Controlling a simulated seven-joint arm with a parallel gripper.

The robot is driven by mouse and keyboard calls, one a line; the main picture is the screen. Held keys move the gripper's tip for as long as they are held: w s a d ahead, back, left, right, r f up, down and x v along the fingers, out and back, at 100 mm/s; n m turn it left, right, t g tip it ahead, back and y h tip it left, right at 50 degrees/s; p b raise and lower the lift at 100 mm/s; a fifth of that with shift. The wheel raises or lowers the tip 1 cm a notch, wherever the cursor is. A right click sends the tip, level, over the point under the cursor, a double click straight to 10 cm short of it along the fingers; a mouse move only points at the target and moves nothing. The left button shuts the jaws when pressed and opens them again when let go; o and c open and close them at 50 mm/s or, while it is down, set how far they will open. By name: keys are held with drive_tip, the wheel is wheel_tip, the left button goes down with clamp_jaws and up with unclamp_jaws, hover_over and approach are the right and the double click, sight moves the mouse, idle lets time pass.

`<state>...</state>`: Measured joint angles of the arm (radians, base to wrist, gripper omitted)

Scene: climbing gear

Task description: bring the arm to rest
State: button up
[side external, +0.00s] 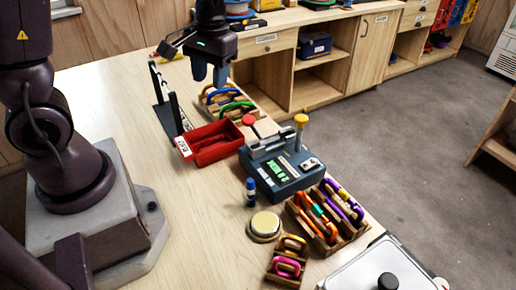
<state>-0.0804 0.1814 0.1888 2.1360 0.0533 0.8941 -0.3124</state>
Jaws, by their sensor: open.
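My gripper (209,74) hangs near the top of the side external view, above the far part of the wooden table (115,95). Its two blue-grey fingers point down and stand apart, with nothing seen between them. Below and a little right of it is a wooden rack with several coloured carabiners, among them a green one (236,108) and a blue one. The fingertips appear above the rack; I cannot tell the exact gap.
A black upright frame (172,112) stands left of the gripper. A red tray (226,150), a dark machine with red and yellow knobs (283,168), a carabiner rack (307,223), a small bottle (251,192), a round pad (265,224) and a white lidded box (350,278) fill the right side. The left-middle table is clear.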

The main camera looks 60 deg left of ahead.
drive_tip(key=s+d+r+m+t, duration=0.6)
drive_tip(key=s+d+r, duration=0.3)
drive_tip(key=r, duration=0.3)
drive_tip(key=shift+s+r+t+h, duration=0.2)
drive_tip(key=shift+s+t+h, duration=0.1)
drive_tip(key=shift+s, duration=0.15)
idle(0.9)
